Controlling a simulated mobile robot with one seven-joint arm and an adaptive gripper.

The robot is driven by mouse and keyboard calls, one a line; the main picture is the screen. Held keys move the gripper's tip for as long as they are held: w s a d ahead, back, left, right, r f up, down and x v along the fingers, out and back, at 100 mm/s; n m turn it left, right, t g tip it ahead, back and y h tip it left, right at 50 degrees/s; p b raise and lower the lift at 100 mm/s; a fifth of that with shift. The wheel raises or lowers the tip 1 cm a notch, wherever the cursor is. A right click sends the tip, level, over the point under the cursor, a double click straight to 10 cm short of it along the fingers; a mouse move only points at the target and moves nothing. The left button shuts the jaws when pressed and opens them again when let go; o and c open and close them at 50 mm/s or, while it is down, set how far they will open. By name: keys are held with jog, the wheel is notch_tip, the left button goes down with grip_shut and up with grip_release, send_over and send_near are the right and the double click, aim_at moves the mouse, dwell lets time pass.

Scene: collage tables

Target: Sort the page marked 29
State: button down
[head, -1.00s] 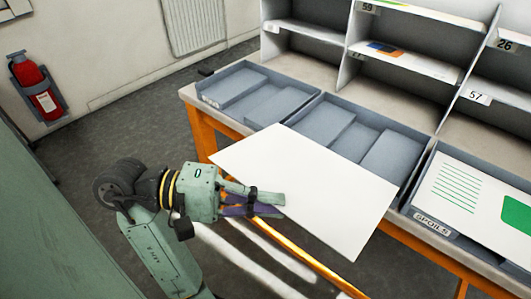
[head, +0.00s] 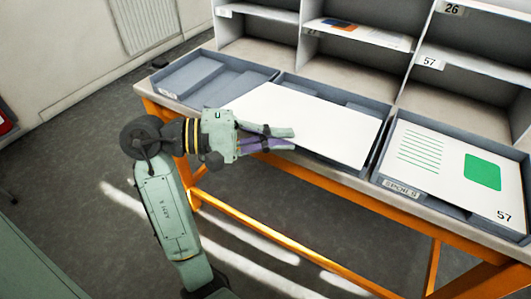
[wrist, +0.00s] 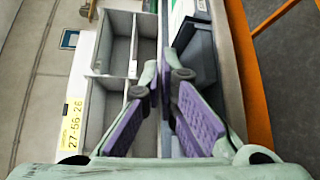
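A blank-looking white page (head: 325,122) lies flat over the middle grey tray (head: 370,101) in the head view; no number shows on its upper face. My gripper (head: 292,140) is at the page's near left edge, its fingers closed on that edge. In the wrist view my gripper's purple-padded fingers (wrist: 163,70) come close together at the tips; the page is hard to make out there. The grey shelf unit (head: 405,83) behind carries number labels, with 57 (head: 429,62) and 26 (head: 452,9) readable. I see no 29.
An empty-looking left tray (head: 205,82) stands on the orange-legged table. The right tray (head: 402,194), labelled SPOILS, holds a page marked 57 (head: 440,165). A yellow sign reading 27-56-26 (wrist: 72,127) shows in the wrist view. Floor in front is clear.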

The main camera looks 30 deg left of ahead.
aim_at(301, 115)
jog(key=w, duration=0.5)
jog(key=w+b, duration=0.1)
jog(key=w, duration=0.3)
jog(key=shift+w+d+f, duration=0.1)
jog(key=shift+w+d, duration=0.1)
jog(key=shift+w, duration=0.15)
notch_tip(301, 115, down, 4)
jog(key=shift+w+r+b, duration=0.15)
jog(key=shift+r+b, duration=0.05)
jog(key=shift+b, duration=0.95)
jog(key=shift+f, duration=0.7)
jog(key=c, duration=2.3)
grip_release()
jog(key=o, duration=0.6)
